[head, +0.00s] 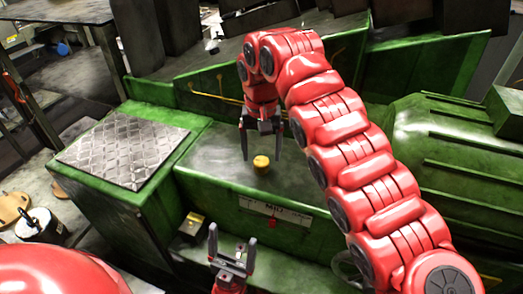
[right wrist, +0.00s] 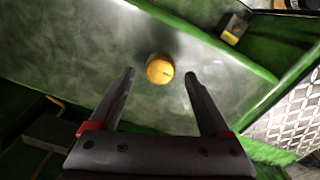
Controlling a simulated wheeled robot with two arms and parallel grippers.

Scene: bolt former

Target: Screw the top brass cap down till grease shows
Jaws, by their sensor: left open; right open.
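The brass cap (head: 261,164) is a small yellow knob on the green machine's grey top ledge, above a white gauge plate (head: 280,211) with a red pointer. In the right wrist view the cap (right wrist: 160,69) lies just beyond and between the fingertips. My right gripper (head: 262,150) is open above the cap, fingers pointing down, with nothing between them; it also shows in the right wrist view (right wrist: 159,75). My left gripper (head: 231,248) is open and empty, low in front of the machine, fingers pointing up. I see no grease around the cap.
A diamond-plate cover (head: 124,150) lies on the green box at the left. A small block with a yellow top (head: 194,218) stands near the front. Green ribbed housing (head: 450,150) fills the right. A thin yellow pipe (head: 215,97) runs behind my right gripper.

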